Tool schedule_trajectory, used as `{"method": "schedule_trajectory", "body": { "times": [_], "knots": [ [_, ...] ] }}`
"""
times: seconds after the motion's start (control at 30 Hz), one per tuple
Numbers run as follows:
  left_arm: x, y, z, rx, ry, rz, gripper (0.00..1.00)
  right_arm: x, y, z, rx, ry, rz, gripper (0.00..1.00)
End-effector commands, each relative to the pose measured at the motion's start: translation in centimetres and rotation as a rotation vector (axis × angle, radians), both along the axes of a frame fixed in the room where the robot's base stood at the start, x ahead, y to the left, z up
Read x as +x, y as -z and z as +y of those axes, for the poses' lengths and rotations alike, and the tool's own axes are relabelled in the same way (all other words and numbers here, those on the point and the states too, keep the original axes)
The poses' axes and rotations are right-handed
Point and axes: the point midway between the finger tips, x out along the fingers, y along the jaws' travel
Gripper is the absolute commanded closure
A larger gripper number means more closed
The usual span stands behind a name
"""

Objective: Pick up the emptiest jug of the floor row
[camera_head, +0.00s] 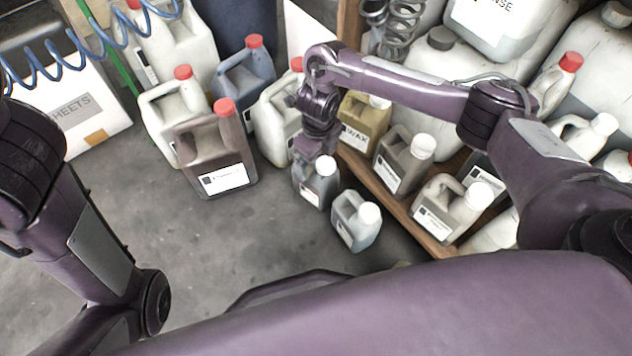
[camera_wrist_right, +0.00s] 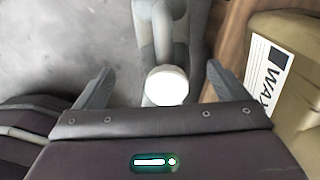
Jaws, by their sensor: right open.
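Two small grey jugs with white caps stand on the floor beside the wooden shelf: a farther one (camera_head: 312,190) and a nearer one (camera_head: 352,232). Their fill levels are hard to tell. My right gripper (camera_head: 317,152) is just above the farther jug and partly covers it. In the right wrist view the open fingers of my right gripper (camera_wrist_right: 160,70) sit either side of a white jug cap (camera_wrist_right: 167,86), with a grey jug handle beyond it; I see no grip. My left arm comes in at the left; its gripper is out of view.
Several red-capped jugs, including a brown one (camera_head: 207,150) and a blue one (camera_head: 240,88), stand on the floor to the left. A wooden shelf (camera_head: 433,246) with more jugs, including a tan WAX jug (camera_wrist_right: 290,95), is close on the right. The floor (camera_head: 215,240) in front is clear.

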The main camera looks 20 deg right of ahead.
Motion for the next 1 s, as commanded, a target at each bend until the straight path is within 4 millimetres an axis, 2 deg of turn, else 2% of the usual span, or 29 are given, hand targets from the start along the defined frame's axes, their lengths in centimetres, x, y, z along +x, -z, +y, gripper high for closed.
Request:
{"method": "schedule_trajectory", "body": {
  "times": [0.03,0.23,0.53,0.83,1.0],
  "knots": [
    [-0.2,0.5,0.2,-0.006,-0.002,-0.006,0.64,0.0,1.0,0.0,0.001,0.001,0.002,0.06],
    [-0.3,1.3,0.3,-0.010,-0.005,-0.006,0.64,0.1,2.1,-0.1,-0.001,0.000,0.001,0.06],
    [-0.3,5.0,0.3,-0.010,-0.004,-0.006,0.64,0.5,6.0,-0.4,0.000,0.000,0.000,0.06],
    [-0.3,5.1,0.3,-0.009,-0.004,-0.005,0.64,0.5,6.1,-0.4,-0.001,0.000,-0.001,0.06],
    [-0.3,5.1,0.3,-0.010,-0.004,-0.006,0.64,0.5,6.1,-0.4,-0.001,0.000,-0.001,0.27]
  ]
}}
